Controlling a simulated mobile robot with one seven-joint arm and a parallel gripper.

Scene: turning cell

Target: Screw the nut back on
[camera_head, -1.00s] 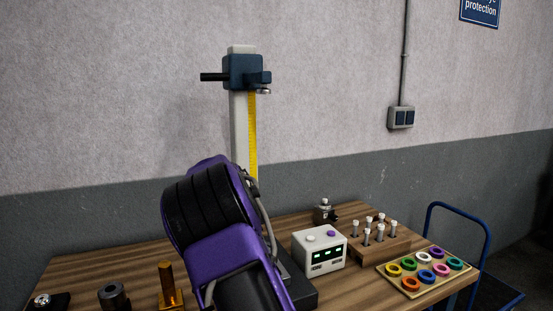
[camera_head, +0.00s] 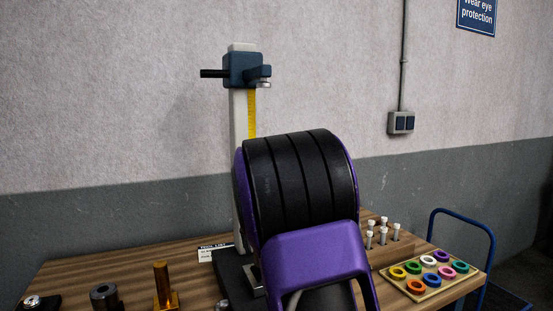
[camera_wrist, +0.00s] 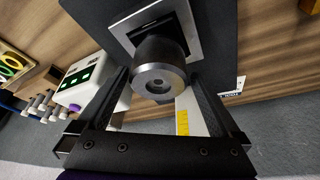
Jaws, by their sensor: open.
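In the wrist view a dark grey round part (camera_wrist: 158,76) with a small central hole stands on a square metal plate (camera_wrist: 186,30) on a black base. I cannot tell whether it is the nut. My open gripper (camera_wrist: 163,88) has one finger on each side of it, with no clear contact. In the head view my arm hides my gripper and this part. A dark grey ring-shaped part (camera_head: 104,294) and a brass post on a foot (camera_head: 163,286) stand at the table's front left.
A tall stand (camera_head: 240,110) with a blue clamp head (camera_head: 245,70) rises behind my arm. A white box (camera_wrist: 83,80) with green displays stands beside its base. A tray of coloured rings (camera_head: 469,272) lies at right. White-topped pegs (camera_head: 383,234) stand nearby.

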